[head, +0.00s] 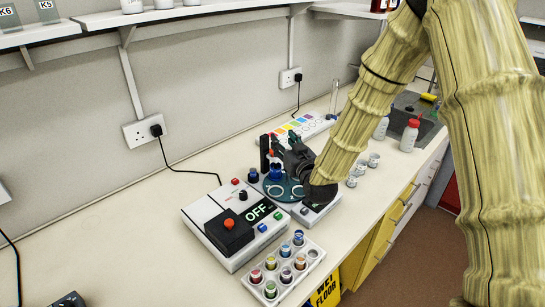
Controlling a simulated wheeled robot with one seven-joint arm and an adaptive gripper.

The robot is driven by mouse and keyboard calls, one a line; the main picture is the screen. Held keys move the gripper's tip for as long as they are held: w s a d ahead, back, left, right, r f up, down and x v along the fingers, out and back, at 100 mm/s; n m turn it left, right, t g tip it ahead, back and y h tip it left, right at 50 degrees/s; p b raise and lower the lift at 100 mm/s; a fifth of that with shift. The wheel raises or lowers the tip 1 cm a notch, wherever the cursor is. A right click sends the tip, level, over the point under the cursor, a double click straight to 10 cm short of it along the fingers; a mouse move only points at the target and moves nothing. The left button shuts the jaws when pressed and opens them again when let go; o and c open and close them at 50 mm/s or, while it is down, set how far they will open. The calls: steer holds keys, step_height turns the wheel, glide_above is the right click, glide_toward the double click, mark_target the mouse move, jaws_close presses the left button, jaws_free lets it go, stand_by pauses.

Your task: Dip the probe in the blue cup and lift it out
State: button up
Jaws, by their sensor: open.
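My gripper (273,148) is open over the round teal plate of a bench device, its fingers pointing left. A small blue cup (276,172) appears to stand on the teal plate (270,188), just below the fingers. A dark upright piece (264,150), possibly the probe or its holder, stands just left of the fingertips. I cannot tell whether the gripper touches it. The gripper and wrist hide part of the plate and anything behind them.
A white box (208,237) with an OFF display is left of the plate. A white rack (311,270) of coloured vials stands in front. Small cups (363,168) and white bottles (410,135) stand right. A shelf (100,22) overhangs the back; the front-left bench is mostly clear.

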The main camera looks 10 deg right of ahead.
steer(key=f, duration=0.2)
steer(key=p, duration=0.2)
glide_toward(275, 159)
steer(key=shift+w+r, duration=1.1)
steer(key=shift+w, duration=0.45)
steer(key=w+p, duration=0.1)
steer(key=w, duration=0.1)
steer(key=w+a+p, duration=0.1)
steer(key=w, duration=0.1)
steer(key=w+p, duration=0.1)
steer(key=w, duration=0.1)
steer(key=shift+w+a+r, duration=0.1)
steer(key=shift+w+a, duration=0.25)
steer(key=shift+a, duration=0.05)
steer(key=shift+w+a, duration=0.1)
steer(key=shift+w, duration=0.25)
jaws_close()
